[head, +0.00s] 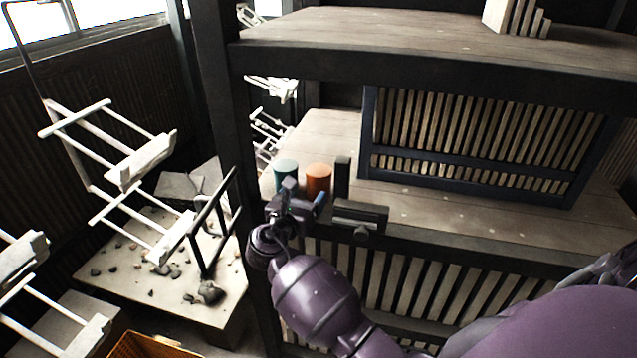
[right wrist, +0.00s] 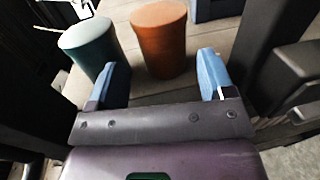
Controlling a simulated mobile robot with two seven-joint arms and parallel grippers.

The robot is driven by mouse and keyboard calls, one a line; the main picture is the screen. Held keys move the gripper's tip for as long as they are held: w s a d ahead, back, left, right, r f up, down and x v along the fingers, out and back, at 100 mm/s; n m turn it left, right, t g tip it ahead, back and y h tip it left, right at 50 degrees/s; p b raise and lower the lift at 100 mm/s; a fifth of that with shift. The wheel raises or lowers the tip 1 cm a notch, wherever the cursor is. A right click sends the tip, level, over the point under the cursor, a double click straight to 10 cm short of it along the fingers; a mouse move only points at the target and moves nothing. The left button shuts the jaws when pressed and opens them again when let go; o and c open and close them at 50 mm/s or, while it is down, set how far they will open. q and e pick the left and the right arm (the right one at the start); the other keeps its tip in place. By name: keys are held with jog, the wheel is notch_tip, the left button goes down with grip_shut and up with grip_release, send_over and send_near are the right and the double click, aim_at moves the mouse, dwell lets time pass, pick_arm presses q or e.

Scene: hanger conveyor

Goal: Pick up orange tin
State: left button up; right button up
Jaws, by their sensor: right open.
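The orange tin (head: 318,179) stands upright on the wooden shelf, near its front left corner. It also shows in the right wrist view (right wrist: 159,42), just beyond my fingertips. A teal tin (head: 285,172) stands close to its left, also upright, and shows in the right wrist view (right wrist: 92,46). My right gripper (head: 303,195) is in front of the two tins in the head view. In the right wrist view my right gripper (right wrist: 165,80) is open and empty, its blue fingers pointing toward the orange tin with a gap before it. My left gripper is not in view.
A dark post (head: 342,178) and a dark box-like fitting (head: 360,215) stand right of the orange tin at the shelf edge. A slatted panel (head: 480,140) stands farther back. White hanging racks (head: 140,160) are at left, and an orange crate (head: 150,346) is low at left.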

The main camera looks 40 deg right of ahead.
aim_at(313, 185)
jog(key=shift+x, duration=3.5)
jog(key=shift+s+r, duration=0.1)
jog(key=shift+r, duration=0.05)
jog(key=shift+c, duration=0.2)
jog(key=c, duration=0.7)
jog(key=shift+r, duration=0.1)
